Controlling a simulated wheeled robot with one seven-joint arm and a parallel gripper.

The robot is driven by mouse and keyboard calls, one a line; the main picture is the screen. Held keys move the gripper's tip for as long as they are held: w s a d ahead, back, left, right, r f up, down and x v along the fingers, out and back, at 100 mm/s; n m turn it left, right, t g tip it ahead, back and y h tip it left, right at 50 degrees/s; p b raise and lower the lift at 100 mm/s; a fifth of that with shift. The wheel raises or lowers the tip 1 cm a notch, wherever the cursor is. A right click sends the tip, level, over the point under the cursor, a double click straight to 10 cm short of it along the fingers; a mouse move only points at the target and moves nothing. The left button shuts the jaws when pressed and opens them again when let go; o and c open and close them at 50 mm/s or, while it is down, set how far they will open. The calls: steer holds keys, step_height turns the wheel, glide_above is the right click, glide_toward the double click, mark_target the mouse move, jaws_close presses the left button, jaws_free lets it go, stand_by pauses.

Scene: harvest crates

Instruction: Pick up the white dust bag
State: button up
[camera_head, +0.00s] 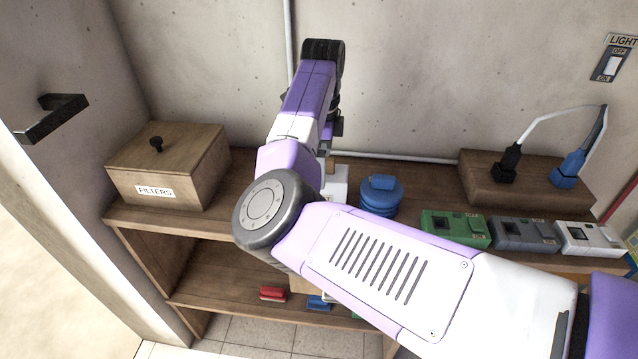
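A white object (336,184) stands on the wooden shelf top, mostly hidden behind my arm. It may be the white dust bag, but too little of it shows to be sure. My gripper (327,150) points down above it, at the end of my raised arm. My arm hides most of the gripper, so whether its fingers are open or shut, or touching the white object, cannot be seen.
The wooden shelf (130,214) holds a lidded FILTERS box (190,180), a blue round canister (381,198), green (455,229), grey (524,234) and white (588,238) devices, and a socket block (530,183). Red (272,294) and blue (319,303) items lie below.

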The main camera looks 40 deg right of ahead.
steer(key=shift+a+f+p, duration=0.1)
steer(key=shift+f+p, duration=0.6)
steer(key=shift+f, duration=2.05)
steer(key=c, duration=1.3)
steer(key=shift+c, duration=0.4)
steer(key=shift+r, duration=0.15)
